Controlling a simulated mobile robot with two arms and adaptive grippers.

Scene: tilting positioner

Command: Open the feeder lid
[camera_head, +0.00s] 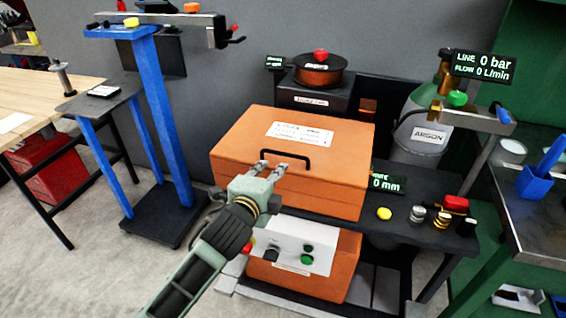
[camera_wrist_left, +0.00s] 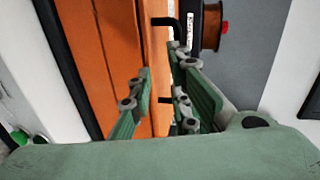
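The orange feeder (camera_head: 290,195) stands in the middle of the head view. Its lid (camera_head: 235,145) is down and carries a white label and a black bar handle (camera_head: 295,152) near the front edge. My left gripper (camera_head: 272,166) is at the handle, its fingertips just in front of it. In the left wrist view the fingers (camera_wrist_left: 165,100) are spread apart. There the handle (camera_wrist_left: 178,30) lies beyond the fingers, partly hidden by one finger. I cannot tell whether they touch it. My right gripper is in neither view.
A white button panel (camera_head: 290,245) sits below the feeder. A dark shelf (camera_head: 400,228) with knobs is to its right. A spool (camera_head: 320,72) and an argon cylinder (camera_head: 425,115) stand behind. A blue stand (camera_head: 165,120) is at left.

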